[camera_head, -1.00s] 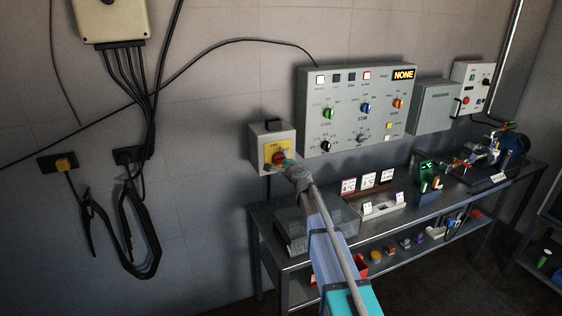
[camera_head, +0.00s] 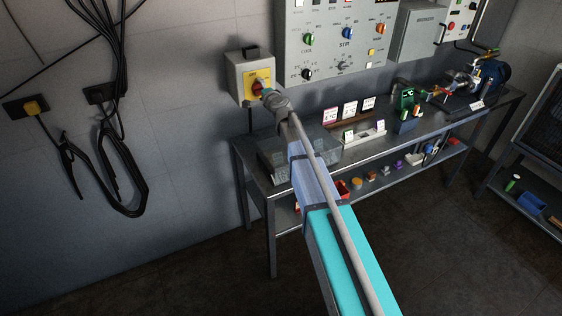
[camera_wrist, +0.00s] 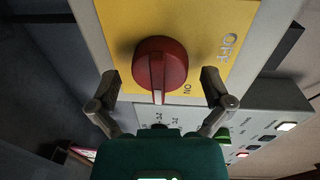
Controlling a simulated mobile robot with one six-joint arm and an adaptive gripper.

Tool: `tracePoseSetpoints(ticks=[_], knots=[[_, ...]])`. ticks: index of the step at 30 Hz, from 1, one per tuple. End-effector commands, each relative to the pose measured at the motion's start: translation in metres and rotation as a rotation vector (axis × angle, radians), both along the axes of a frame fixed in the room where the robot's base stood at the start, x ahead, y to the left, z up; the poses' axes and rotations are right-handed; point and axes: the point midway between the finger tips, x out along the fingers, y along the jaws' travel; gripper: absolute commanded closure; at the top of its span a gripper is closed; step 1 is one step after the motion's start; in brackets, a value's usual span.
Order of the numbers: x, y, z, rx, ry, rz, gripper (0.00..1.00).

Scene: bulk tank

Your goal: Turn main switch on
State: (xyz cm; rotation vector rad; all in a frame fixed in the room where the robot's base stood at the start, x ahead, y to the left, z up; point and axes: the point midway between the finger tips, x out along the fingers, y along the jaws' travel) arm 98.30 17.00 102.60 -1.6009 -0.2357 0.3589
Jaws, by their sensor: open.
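The main switch is a red rotary knob (camera_wrist: 160,64) on a yellow plate (camera_wrist: 205,22) marked OFF and ON, seen close up in the wrist view. Its pale pointer line points toward the bottom of that picture, with the ON label just right of its end. In the head view the grey switch box (camera_head: 236,76) hangs on the wall, its knob partly hidden by my gripper (camera_head: 266,91). In the wrist view my gripper (camera_wrist: 160,92) is open, one finger on each side of the knob, with visible gaps between fingers and knob.
A grey control panel (camera_head: 325,40) with several knobs is right of the switch box. Black cables (camera_head: 125,190) hang on the wall at left.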

Motion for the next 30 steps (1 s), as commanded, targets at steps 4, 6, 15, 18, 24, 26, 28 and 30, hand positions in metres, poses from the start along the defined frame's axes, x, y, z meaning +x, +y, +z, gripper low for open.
tracePoseSetpoints(ticks=[4, 6, 15, 18, 24, 26, 28, 30], knots=[[-0.0002, 0.0002, -0.0001, -0.093, -0.039, 0.000, 0.00], [-0.0002, 0.0003, -0.0001, -0.136, -0.057, -0.001, 0.00], [-0.0003, 0.0006, -0.0002, -0.315, -0.133, -0.001, 0.00], [-0.0004, 0.0006, -0.0002, -0.370, -0.156, -0.001, 0.00], [-0.0004, 0.0008, -0.0003, -0.479, -0.201, 0.000, 0.00], [-0.0004, 0.0009, -0.0003, -0.510, -0.214, 0.000, 0.00], [-0.0005, 0.0010, -0.0004, -0.545, -0.229, 0.000, 0.00], [-0.0005, 0.0011, -0.0004, -0.581, -0.244, -0.001, 0.00]])
